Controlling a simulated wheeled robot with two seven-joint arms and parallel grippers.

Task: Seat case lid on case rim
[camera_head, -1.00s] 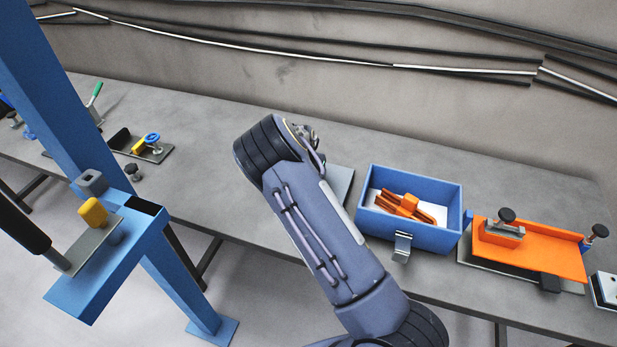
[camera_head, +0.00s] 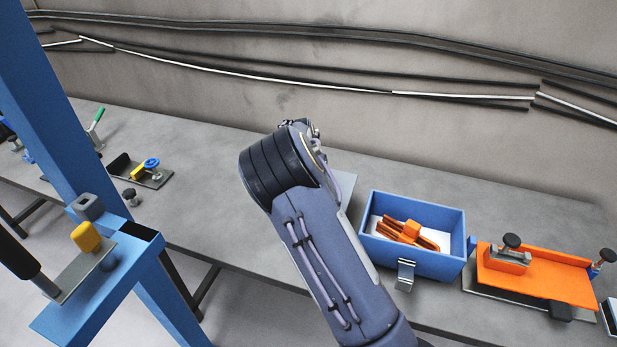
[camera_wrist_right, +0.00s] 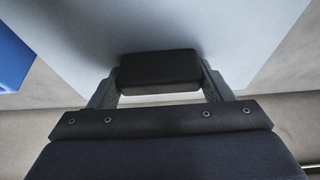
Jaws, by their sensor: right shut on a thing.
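The open blue case (camera_head: 430,262) stands on the bench, right of my right arm in the head view, with its rim uncovered. An orange tool (camera_head: 405,231) lies inside it on a white surface. In the right wrist view my right gripper (camera_wrist_right: 160,82) is shut on a black handle block (camera_wrist_right: 160,70), which sits against a broad pale grey panel, apparently the case lid (camera_wrist_right: 225,35). In the head view my right arm hides this gripper. A grey plate edge (camera_head: 346,186) shows behind the arm; I cannot tell whether it is the lid. My left gripper is not in view.
An orange fixture with black knobs (camera_head: 535,285) stands close to the case's right. A silver latch (camera_head: 405,272) hangs on the case front. A blue press frame (camera_head: 100,290) stands at the left. The bench behind the case is clear up to the wall.

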